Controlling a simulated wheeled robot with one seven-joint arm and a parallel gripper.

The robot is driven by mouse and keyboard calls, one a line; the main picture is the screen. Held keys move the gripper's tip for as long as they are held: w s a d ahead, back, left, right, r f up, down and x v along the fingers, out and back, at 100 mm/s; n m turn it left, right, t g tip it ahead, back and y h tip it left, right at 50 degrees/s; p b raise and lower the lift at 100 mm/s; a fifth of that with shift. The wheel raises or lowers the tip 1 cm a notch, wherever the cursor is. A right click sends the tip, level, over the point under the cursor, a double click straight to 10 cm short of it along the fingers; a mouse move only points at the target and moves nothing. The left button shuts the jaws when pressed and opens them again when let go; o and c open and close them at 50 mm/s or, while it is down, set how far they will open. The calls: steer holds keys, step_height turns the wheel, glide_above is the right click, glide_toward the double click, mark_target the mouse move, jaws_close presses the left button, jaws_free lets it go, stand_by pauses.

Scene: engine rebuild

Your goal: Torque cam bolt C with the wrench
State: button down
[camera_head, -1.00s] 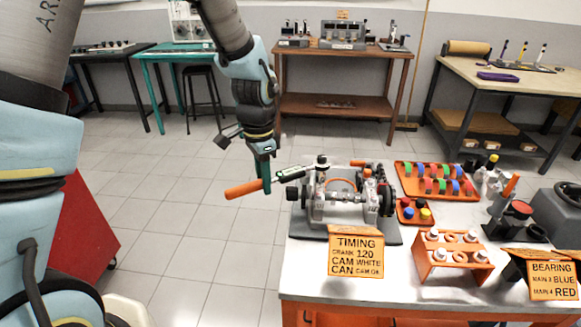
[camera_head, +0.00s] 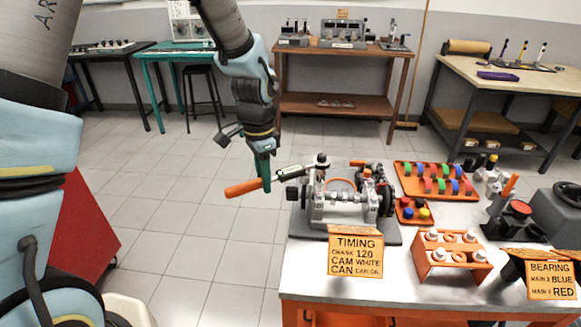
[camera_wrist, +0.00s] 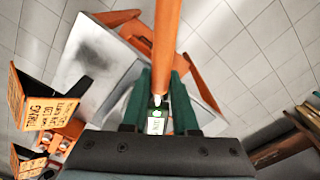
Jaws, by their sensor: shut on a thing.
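The wrench has an orange handle (camera_head: 243,188) and a silver and dark shaft (camera_head: 292,171). My gripper (camera_head: 265,185) is shut on it between the handle and the shaft. In the wrist view the green fingers (camera_wrist: 158,110) stand on both sides of the wrench's small lit display (camera_wrist: 156,124), with the orange handle (camera_wrist: 166,45) running upward. I cannot tell which bolt is cam bolt C.
The engine sits on a dark mat on the metal bench (camera_head: 420,285). A timing sign (camera_head: 355,253) and an orange rack (camera_head: 450,258) stand in front. An orange tray (camera_head: 405,187) of coloured parts lies behind right. Open floor is left of the bench.

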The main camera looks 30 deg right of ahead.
steer(key=shift+r+p, duration=0.8)
steer(key=shift+r, duration=0.1)
stand_by(1.4)
